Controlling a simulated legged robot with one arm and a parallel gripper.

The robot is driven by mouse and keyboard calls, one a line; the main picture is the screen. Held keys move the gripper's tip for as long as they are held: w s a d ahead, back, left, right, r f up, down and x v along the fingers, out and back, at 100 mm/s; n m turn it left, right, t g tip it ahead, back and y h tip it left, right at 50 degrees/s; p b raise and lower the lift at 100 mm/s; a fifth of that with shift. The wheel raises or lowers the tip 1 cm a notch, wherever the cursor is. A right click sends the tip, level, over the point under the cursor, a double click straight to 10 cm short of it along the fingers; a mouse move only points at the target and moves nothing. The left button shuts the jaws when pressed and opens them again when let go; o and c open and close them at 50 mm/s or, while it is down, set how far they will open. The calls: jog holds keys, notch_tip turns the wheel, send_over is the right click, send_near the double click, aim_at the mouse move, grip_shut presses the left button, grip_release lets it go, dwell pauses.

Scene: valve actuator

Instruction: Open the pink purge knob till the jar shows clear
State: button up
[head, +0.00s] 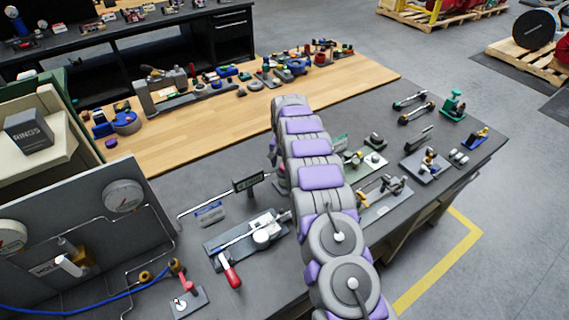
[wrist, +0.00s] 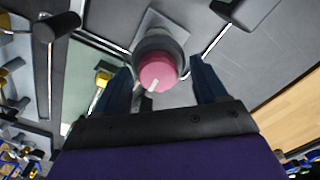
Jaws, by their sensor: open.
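In the wrist view, a round pink knob (wrist: 157,72) sits on a grey collar over a square grey plate. A white mark on its face points toward the lower left. My gripper (wrist: 160,66) is open, with one dark blue finger on each side of the knob. Gaps show between the fingers and the knob; I cannot tell how deep the fingertips reach. In the head view my arm hides the knob and my gripper. I cannot make out the jar in either view.
Left of the knob lie a pale green plate (wrist: 82,82) with a yellow part (wrist: 103,77) and a black cylindrical handle (wrist: 57,27). In the head view, fixtures crowd the dark bench, including a red-handled valve (head: 231,276) and a gauge panel (head: 95,240).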

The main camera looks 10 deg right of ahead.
notch_tip(320, 180, up, 17)
jog(key=p, duration=0.1)
jog(key=shift+r, duration=0.15)
dwell(0.6)
jog(key=shift+w, duration=0.1)
dwell(0.3)
